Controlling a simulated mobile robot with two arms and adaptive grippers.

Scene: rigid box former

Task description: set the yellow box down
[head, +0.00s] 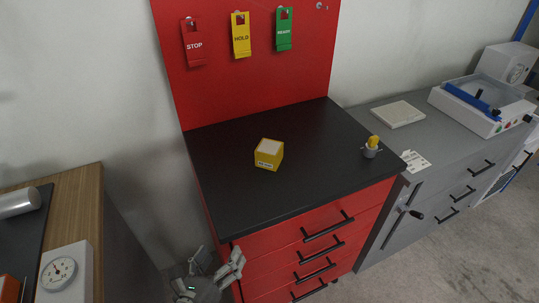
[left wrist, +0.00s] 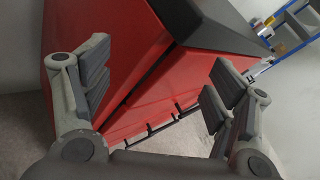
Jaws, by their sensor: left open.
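The yellow box (head: 269,155) with a pale top and a white label on its front stands upright on the black top (head: 310,184) of the red drawer cabinet. Nothing touches it. My left gripper (head: 212,268) is low at the cabinet's left front corner, below the top's edge and well apart from the box. In the left wrist view my left gripper (left wrist: 155,95) is open and empty, with its fingers wide apart before the red cabinet (left wrist: 135,85). The box cannot be made out in that view. My right gripper is in neither view.
A small grey cup with a yellow item (head: 371,148) stands near the top's right edge. Red, yellow and green tags (head: 241,36) hang on the red back panel. A wooden bench with a dial gauge (head: 60,273) is at left. Most of the black top is clear.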

